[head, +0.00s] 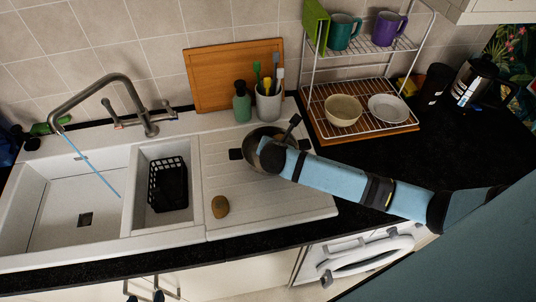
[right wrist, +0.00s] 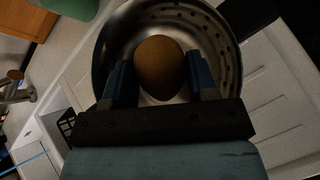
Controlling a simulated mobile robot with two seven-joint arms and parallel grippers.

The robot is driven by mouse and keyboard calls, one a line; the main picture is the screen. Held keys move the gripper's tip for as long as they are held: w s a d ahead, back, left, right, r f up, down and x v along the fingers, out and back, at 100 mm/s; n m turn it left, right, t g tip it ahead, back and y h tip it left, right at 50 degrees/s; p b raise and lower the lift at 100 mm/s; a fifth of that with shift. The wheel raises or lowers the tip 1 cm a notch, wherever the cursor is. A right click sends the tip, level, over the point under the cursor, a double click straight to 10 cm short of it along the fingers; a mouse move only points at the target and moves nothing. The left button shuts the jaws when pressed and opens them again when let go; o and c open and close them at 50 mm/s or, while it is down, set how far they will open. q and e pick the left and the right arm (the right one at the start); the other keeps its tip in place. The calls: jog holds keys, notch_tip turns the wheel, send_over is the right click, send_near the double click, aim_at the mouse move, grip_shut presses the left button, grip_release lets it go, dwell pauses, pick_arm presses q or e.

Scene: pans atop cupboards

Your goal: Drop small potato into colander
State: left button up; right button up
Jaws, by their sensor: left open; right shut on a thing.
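The small brown potato (right wrist: 160,76) is between the fingers of my right gripper (right wrist: 158,62), which is shut on it. In the right wrist view it is in front of the open metal colander (right wrist: 231,50), inside its rim outline. The exact height is unclear. In the head view the colander (head: 248,146) stands on the white drainboard, partly covered by my right arm, which also hides the held potato. My left gripper (head: 144,297) is open and empty at the bottom edge of the head view, in front of the cupboards.
Another brown potato (head: 220,207) lies on the drainboard (head: 270,203). The sink (head: 75,208) with running tap is at left, with a black basket (head: 168,184) in the small basin. A utensil pot (head: 268,104) and green bottle (head: 242,103) stand behind the colander. A dish rack (head: 370,85) is at right.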

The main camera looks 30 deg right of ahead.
jog(key=o, duration=1)
jog(key=shift+o, duration=0.2)
jog(key=b+v, duration=0.1)
jog(key=v, duration=1.2)
jog(key=shift+s+r, duration=0.25)
jog(key=shift+s, duration=0.1)
jog(key=shift+a, duration=0.2)
